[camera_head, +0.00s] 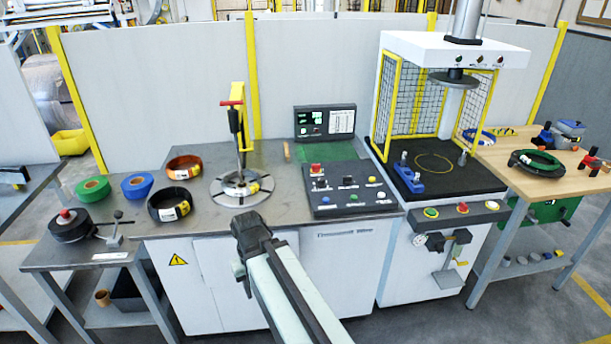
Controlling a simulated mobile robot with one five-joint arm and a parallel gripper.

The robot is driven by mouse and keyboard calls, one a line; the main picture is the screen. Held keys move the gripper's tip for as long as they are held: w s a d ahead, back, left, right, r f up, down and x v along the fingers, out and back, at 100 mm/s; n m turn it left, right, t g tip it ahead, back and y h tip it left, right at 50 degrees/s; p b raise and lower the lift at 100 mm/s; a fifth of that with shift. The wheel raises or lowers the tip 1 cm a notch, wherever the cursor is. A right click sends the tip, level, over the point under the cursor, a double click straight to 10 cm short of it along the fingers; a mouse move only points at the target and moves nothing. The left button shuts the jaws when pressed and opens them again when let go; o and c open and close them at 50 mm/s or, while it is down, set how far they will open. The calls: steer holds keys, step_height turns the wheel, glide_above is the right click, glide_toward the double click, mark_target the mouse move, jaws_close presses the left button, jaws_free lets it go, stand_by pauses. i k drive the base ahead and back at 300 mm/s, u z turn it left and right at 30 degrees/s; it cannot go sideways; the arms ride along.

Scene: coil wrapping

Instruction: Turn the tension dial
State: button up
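A dark sloped control panel (350,203) sits on the grey bench, right of centre. It carries a red button (316,169), a black knob (320,184), and small coloured buttons. No readable label shows which control is the tension dial. My arm reaches up from the bottom edge, and its dark end with my gripper (251,229) is in front of the bench, left of and apart from the panel. The fingers cannot be made out, so whether they are open or shut is hidden.
A turntable (242,189) with a yellow upright post stands behind my arm's end. Coils (170,205) and tape rolls (92,189) lie to the left. A display (325,122) stands behind the panel. A caged press (440,165) and wooden table (530,180) are to the right.

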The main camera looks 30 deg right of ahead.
mark_target(320, 182)
steer(key=u, duration=2.55)
steer(key=k, duration=0.85)
steer(key=z, duration=1.95)
steer(key=i, duration=1)
steer(key=u, duration=0.05)
